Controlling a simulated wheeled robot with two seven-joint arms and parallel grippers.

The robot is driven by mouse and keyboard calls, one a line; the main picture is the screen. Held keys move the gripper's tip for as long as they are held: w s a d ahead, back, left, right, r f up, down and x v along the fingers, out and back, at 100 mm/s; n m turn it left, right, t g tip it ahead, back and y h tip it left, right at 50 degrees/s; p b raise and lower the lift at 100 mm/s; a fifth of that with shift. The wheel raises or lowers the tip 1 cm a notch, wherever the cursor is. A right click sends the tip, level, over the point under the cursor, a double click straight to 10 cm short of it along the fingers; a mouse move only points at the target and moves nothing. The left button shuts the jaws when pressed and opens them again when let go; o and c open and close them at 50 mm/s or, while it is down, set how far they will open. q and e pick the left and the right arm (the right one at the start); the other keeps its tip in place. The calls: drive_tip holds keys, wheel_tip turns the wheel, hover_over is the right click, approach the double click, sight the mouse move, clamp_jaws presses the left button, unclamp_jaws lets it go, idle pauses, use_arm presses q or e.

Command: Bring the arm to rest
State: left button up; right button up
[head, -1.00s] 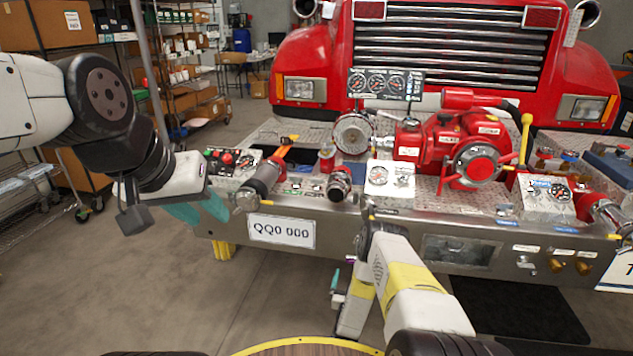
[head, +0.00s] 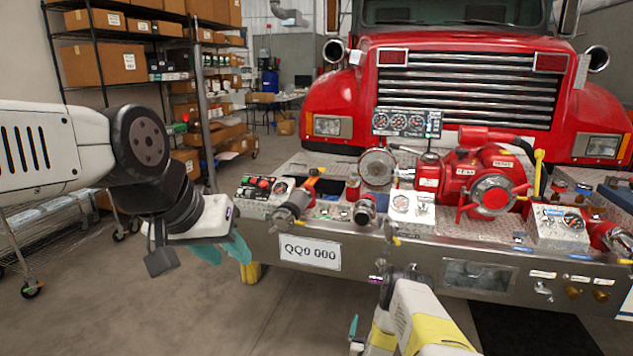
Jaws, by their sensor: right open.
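My left arm comes in from the left. Its gripper (head: 222,251), with teal fingers, points down in front of the left end of the truck's bumper (head: 390,255), and no held object shows. The gap between its fingers is unclear. My right arm, white and yellow, rises from the bottom centre, in front of the bumper. Its gripper (head: 353,326) is open and hangs low, mostly hidden by the arm; one teal finger shows. The red pump (head: 465,180) stands on the bumper deck, apart from both grippers.
The red truck (head: 330,97) fills the back right. Gauges, valves and hose fittings crowd the bumper deck. Shelves with cardboard boxes (head: 102,62) and a wire cart (head: 30,235) stand at the left. The floor (head: 200,310) in front of the bumper's left end is clear.

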drive_tip(key=w+r+n+g+y, duration=0.1)
drive_tip(key=w+r+y, duration=0.1)
drive_tip(key=w+r, duration=0.65)
drive_tip(key=w+r+g+y, duration=0.1)
drive_tip(key=w+r, duration=0.4)
drive_tip(key=r, duration=0.6)
drive_tip(key=s+a+r+n+g+y, duration=0.1)
drive_tip(key=s+r, duration=0.1)
drive_tip(key=r, duration=0.8)
drive_tip(key=s+a+r+g+y, duration=0.2)
drive_tip(key=s+r, duration=0.1)
drive_tip(key=r, duration=0.7)
drive_tip(key=s+a+r+n+g, duration=0.1)
drive_tip(key=s+r, duration=0.5)
drive_tip(key=s, duration=0.2)
drive_tip(key=s+a+r+g, duration=0.1)
drive_tip(key=s+r+g, duration=0.1)
drive_tip(key=s+r, duration=0.55)
drive_tip(key=s+g+y, duration=0.1)
drive_tip(key=s+g, duration=0.2)
drive_tip(key=s, duration=2.3)
drive_tip(key=shift+s+d+r+n, duration=0.15)
drive_tip(key=shift+d+r+n, duration=0.1)
drive_tip(key=shift+n, duration=0.15)
